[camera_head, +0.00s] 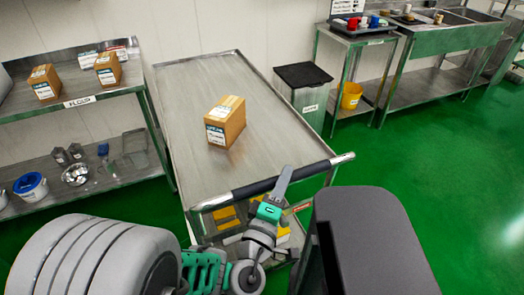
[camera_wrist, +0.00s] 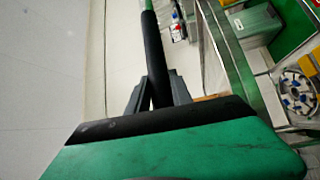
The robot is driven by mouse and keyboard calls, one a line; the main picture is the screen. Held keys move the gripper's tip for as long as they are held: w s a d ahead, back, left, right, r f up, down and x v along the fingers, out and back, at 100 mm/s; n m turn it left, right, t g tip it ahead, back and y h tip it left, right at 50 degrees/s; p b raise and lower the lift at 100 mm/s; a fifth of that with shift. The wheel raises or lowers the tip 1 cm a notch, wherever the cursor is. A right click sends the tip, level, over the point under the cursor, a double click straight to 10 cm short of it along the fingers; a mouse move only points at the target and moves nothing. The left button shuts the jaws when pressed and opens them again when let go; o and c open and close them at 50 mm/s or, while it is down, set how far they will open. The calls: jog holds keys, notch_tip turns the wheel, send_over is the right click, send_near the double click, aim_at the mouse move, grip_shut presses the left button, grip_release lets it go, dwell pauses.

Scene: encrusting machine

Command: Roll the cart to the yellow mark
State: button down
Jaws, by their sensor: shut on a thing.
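The steel cart (camera_head: 180,130) stands in front of me in the head view, with a flat tray top and a black-gripped push handle (camera_head: 305,172) along its near edge. A cardboard box (camera_head: 226,121) stands on its top. My gripper (camera_head: 275,197) is at the handle and shut on its black grip. In the wrist view the black handle bar (camera_wrist: 153,60) passes between the two grey fingers of my gripper (camera_wrist: 155,95). I see no yellow floor mark in either view.
A flour shelf (camera_head: 120,87) stands close on the left. A grey bin (camera_head: 303,84), a side table with a yellow bucket (camera_head: 350,95) and a sink bench (camera_head: 430,45) line the back wall. The green floor (camera_head: 430,155) is open on the right.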

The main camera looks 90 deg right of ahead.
jog(key=shift+s+a+p, duration=0.25)
jog(key=shift+a+p, duration=0.05)
jog(key=shift+a, duration=0.3)
jog(key=shift+s+a+p, duration=0.25)
jog(key=shift+a, duration=0.35)
jog(key=c, duration=1.1)
grip_release()
jog(key=shift+c, duration=0.2)
